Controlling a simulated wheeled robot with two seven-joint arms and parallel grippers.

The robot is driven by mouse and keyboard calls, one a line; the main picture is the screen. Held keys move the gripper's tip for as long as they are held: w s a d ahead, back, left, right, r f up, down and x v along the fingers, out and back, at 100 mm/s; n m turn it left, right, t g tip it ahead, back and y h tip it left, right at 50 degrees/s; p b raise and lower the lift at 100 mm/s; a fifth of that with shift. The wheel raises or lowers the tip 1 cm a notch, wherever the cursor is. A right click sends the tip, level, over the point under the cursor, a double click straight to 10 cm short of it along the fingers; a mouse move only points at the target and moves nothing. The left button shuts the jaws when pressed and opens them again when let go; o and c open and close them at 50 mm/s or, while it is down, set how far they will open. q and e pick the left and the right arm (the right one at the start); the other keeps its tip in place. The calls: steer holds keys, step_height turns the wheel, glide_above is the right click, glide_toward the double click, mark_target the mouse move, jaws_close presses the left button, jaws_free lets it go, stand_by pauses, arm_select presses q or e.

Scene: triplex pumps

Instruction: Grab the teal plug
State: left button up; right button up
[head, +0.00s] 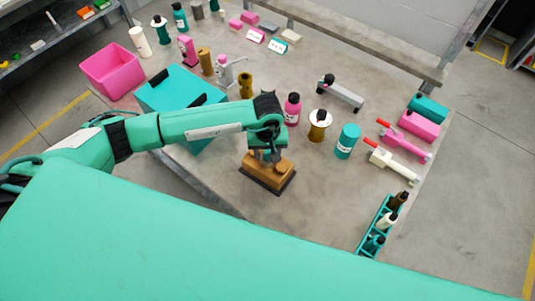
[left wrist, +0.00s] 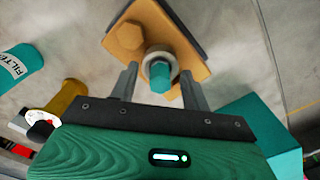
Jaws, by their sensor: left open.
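The teal plug (left wrist: 160,76) stands in a pale ring on an orange-brown block (left wrist: 129,38), which also shows in the head view (head: 268,178). My left gripper (head: 265,155) is above this block, pointing down. In the left wrist view its two fingers stand open on either side of the plug, with a gap visible at each side. In the head view the plug is mostly hidden by my gripper. My right gripper is in neither view.
A teal box (head: 182,88) stands left of the block. A pink bottle (head: 292,108), a black-topped round part (head: 319,124) and a teal canister (head: 347,141) stand to the right. A teal bottle rack (head: 366,238) is at the right edge.

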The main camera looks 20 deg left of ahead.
arm_select(q)
jaws_close()
